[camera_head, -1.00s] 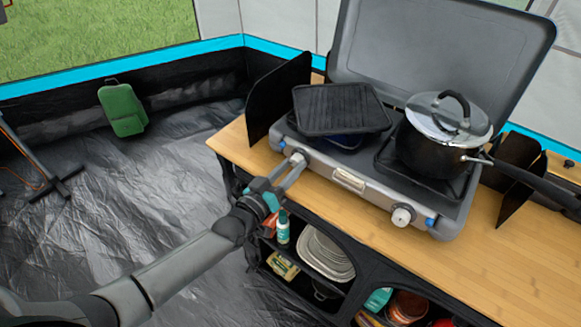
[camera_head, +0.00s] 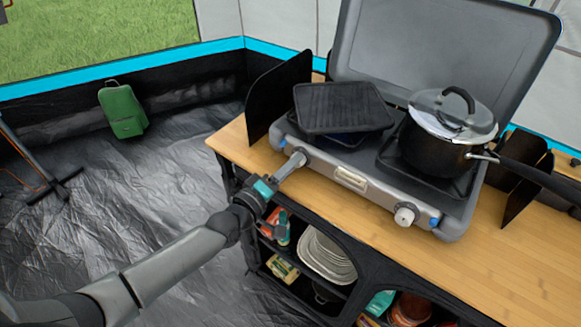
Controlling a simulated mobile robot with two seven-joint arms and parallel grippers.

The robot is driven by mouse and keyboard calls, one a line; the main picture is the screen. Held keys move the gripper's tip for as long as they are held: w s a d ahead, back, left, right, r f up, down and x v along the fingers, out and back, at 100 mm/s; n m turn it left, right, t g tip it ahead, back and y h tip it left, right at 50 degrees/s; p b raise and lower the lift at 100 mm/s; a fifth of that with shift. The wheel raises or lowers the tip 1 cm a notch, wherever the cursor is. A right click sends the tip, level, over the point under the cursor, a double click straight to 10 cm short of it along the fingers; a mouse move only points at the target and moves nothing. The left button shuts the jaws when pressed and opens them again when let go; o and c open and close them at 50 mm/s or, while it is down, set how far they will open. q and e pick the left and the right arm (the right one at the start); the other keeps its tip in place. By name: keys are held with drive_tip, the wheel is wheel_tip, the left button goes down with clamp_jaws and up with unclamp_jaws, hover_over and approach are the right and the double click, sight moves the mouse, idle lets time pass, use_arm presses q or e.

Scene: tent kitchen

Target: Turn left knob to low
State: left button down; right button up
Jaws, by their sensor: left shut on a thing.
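The grey camping stove (camera_head: 372,192) stands on the wooden counter with its lid raised. Its left knob (camera_head: 299,157) is at the front left corner and is mostly hidden by my left gripper (camera_head: 296,162). The gripper is shut on this knob, and its wrist looks rolled so one finger covers the other. The knob's exact setting cannot be made out. The right knob (camera_head: 405,214) is white and stands clear on the stove's front. My right gripper is not in view.
A black griddle (camera_head: 340,108) lies over the left burner, and a lidded black pot (camera_head: 440,140) is on the right burner. Black wind panels stand at both sides. Shelves below the counter (camera_head: 470,255) hold plates (camera_head: 326,256) and several goods.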

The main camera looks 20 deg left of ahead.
use_arm(q)
drive_tip(key=shift+n, duration=0.4)
drive_tip(key=shift+c, duration=2.2)
unclamp_jaws()
